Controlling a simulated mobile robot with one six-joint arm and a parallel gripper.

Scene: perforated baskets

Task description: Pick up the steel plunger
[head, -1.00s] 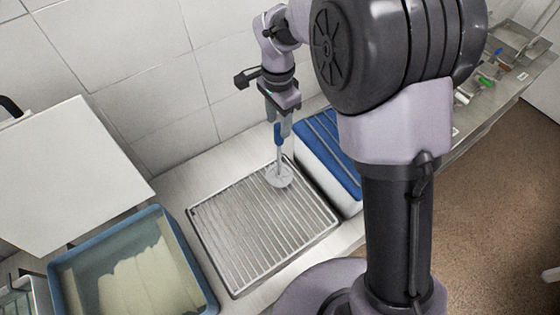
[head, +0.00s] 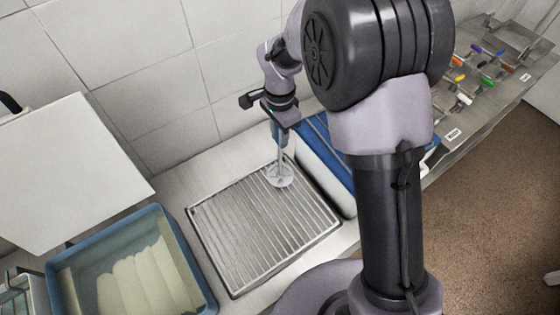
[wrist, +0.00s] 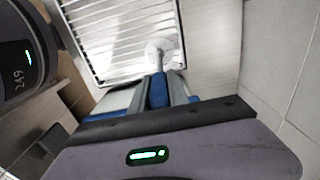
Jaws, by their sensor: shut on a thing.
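The steel plunger (head: 280,172) has a thin shaft, a round perforated disc at the bottom and a blue handle. My gripper (head: 279,138) is shut on its handle and holds it upright, disc down, over the back right part of the wire rack tray (head: 240,272). I cannot tell whether the disc touches the rack. In the wrist view the blue handle (wrist: 158,90) sits between my fingers, and the pale disc (wrist: 162,48) shows beyond it over the rack bars.
A blue-rimmed tub (head: 186,262) with pale liquid and several pale shapes stands left of the rack. A white container with a blue lid (head: 318,140) stands right of it. A white board (head: 65,175) is at far left. The tiled wall (head: 150,70) is close behind.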

